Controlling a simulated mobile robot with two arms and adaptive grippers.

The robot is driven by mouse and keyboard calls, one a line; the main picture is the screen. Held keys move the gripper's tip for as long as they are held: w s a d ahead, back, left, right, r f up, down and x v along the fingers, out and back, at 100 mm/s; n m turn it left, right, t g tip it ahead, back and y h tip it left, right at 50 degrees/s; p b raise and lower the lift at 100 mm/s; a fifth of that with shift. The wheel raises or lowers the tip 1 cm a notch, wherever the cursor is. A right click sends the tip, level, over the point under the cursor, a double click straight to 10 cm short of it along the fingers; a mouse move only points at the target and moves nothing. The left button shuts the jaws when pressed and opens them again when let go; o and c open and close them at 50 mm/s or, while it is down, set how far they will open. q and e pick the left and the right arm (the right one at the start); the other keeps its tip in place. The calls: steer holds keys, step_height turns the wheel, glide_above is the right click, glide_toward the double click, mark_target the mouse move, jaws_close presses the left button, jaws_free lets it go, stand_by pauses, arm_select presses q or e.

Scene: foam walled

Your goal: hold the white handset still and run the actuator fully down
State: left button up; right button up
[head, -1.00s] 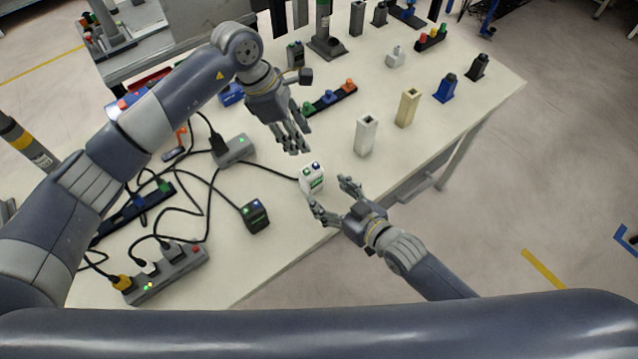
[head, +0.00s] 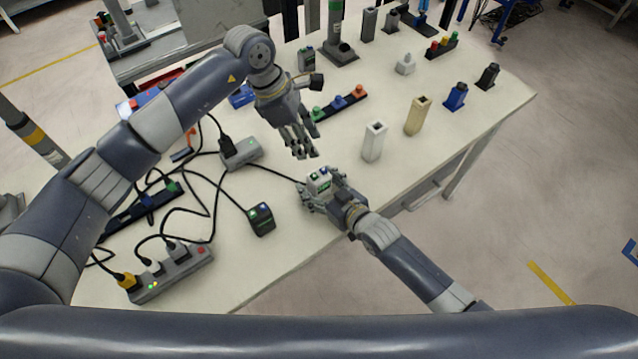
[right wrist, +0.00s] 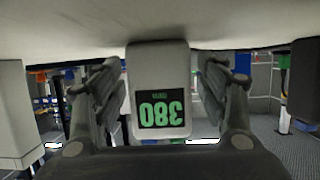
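The white handset (head: 319,180) stands upright near the table's front edge, with a white and a blue button on top and a cable at its left. In the right wrist view the handset (right wrist: 158,70) appears upside down, with green digits on a dark display. My right gripper (head: 325,192) is around it, one finger on each side. In the right wrist view narrow gaps seem to show between the fingers (right wrist: 160,92) and the handset. My left gripper (head: 305,154) is open and empty, pointing down above and slightly left of the handset. I cannot pick out the actuator with certainty.
A black handset (head: 262,218) stands to the left, with cables around it. A grey box (head: 241,153) and a power strip (head: 172,273) lie further left. A white post (head: 374,142) and a beige post (head: 417,116) stand to the right. A button bar (head: 340,103) lies behind.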

steer(key=c, duration=0.9)
arm_select(q)
jaws_close()
arm_select(e)
steer(key=shift+c, duration=0.3)
